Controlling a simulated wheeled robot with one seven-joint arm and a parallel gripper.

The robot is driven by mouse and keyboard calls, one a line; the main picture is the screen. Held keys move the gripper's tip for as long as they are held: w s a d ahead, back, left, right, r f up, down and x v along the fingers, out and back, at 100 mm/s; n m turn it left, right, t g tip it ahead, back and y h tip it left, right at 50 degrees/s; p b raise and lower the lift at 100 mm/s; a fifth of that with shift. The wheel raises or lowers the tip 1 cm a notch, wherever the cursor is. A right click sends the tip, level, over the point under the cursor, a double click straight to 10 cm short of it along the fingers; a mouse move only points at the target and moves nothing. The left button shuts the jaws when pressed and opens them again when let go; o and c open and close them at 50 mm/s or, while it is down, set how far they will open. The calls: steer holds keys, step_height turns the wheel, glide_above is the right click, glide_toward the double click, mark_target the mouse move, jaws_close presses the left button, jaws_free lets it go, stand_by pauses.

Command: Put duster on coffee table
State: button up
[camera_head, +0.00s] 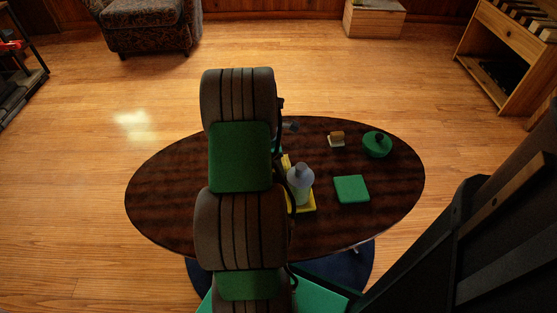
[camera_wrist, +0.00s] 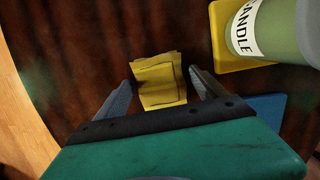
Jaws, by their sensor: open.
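A folded yellow cloth (camera_wrist: 160,82), which looks like the duster, lies on the dark oval coffee table (camera_head: 160,195). In the wrist view my gripper (camera_wrist: 160,79) is open, with one fingertip on each side of the cloth. I cannot tell whether the fingers touch it or how high they are above the table. The dark wood tabletop also fills much of the wrist view (camera_wrist: 85,55). In the head view my arm hides the gripper and part of the table.
A labelled candle jar (camera_wrist: 270,35) stands on a yellow mat (camera_wrist: 222,57) to the right of the cloth. A blue flat thing (camera_wrist: 265,108) lies near the right finger. A green square (camera_head: 351,189), a green lidded pot (camera_head: 377,144) and a small block (camera_head: 337,138) occupy the table's right side.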

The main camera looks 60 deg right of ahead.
step_height(320, 180, up, 12)
steer(key=w+a+p, duration=0.1)
steer(key=w+p, duration=0.1)
steer(key=p, duration=0.2)
steer(key=w+a+r+m+t, duration=0.1)
steer(key=w+a+r, duration=0.3)
steer(key=w+a, duration=0.6)
steer(key=w+a+r+m+t, duration=0.1)
steer(key=w+a+r, duration=0.1)
steer(key=a, duration=0.8)
steer(key=w+a+r+m+t, duration=0.1)
steer(key=a+r+m, duration=0.1)
steer(key=a, duration=0.7)
steer(key=s+a+m+t+y, duration=0.1)
steer(key=s+a, duration=0.4)
steer(key=a, duration=0.9)
steer(key=shift+a+f+m, duration=0.25)
steer(key=shift+a+m, duration=0.15)
steer(key=shift+m, duration=0.5)
steer(key=shift+r, duration=0.15)
